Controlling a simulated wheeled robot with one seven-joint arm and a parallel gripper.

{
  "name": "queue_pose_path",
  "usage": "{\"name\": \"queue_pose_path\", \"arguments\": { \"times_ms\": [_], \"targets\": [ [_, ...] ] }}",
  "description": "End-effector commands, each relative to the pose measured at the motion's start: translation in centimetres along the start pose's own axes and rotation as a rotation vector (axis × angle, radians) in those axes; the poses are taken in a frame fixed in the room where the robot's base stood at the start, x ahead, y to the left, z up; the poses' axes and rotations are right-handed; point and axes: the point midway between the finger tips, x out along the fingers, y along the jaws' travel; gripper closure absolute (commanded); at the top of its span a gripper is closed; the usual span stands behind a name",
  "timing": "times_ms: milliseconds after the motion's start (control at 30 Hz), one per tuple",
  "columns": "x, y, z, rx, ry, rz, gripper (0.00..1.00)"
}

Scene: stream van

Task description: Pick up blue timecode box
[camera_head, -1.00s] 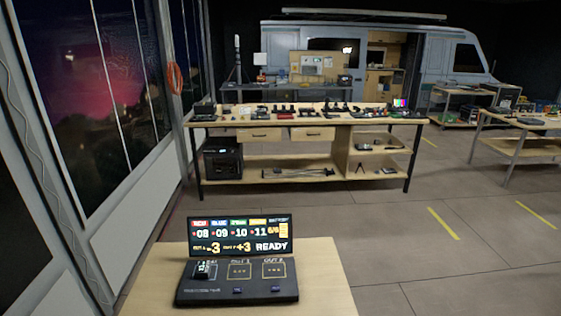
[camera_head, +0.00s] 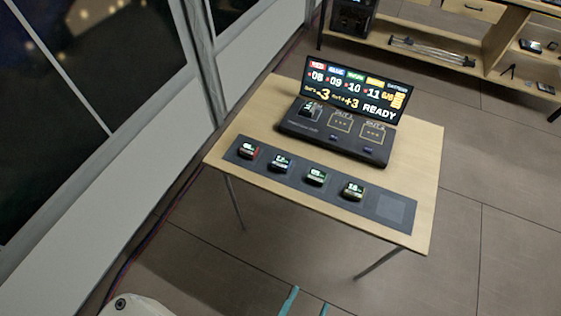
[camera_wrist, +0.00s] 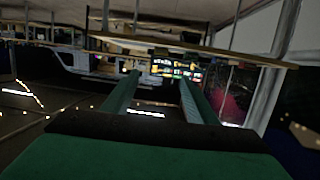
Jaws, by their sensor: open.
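Several small dark boxes sit in a row on a dark strip (camera_head: 235,158) along the near side of a light wooden table (camera_head: 420,185). The second from the left, a small box with a bluish lit display (camera_head: 280,162), appears to be the blue timecode box. The leftmost box (camera_head: 248,151) has a red edge. A green-lit box (camera_head: 315,176) and a yellowish one (camera_head: 353,190) stand to the right. My gripper (camera_head: 308,298) shows only as teal fingertips at the bottom edge, short of the table. In the wrist view its two fingers (camera_wrist: 159,82) are apart with nothing between them.
A black console (camera_head: 325,143) with a lit screen (camera_head: 359,90) stands behind the strip. The strip's right end has an empty square (camera_head: 390,208). A window wall (camera_head: 90,90) runs along the left. A workbench (camera_head: 430,55) stands behind. Floor is clear at right.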

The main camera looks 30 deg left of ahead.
Motion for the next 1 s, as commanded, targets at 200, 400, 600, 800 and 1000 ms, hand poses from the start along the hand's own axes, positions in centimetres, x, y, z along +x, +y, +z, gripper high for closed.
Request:
{"name": "queue_pose_path", "arguments": {
  "times_ms": [200, 400, 600, 800, 1000],
  "targets": [
    [0.0, 0.0, 0.0, 0.0, 0.0, 0.0, 0.47],
    [0.0, 0.0, 0.0, 0.0, 0.0, 0.0, 0.47],
    [0.4, -0.3, 0.1, 0.002, -0.001, -0.008, 0.31],
    [3.9, -2.8, 2.0, 0.008, -0.037, -0.073, 0.31],
    [9.3, -6.7, 4.1, 0.005, -0.097, -0.143, 0.31]
  ]
}}
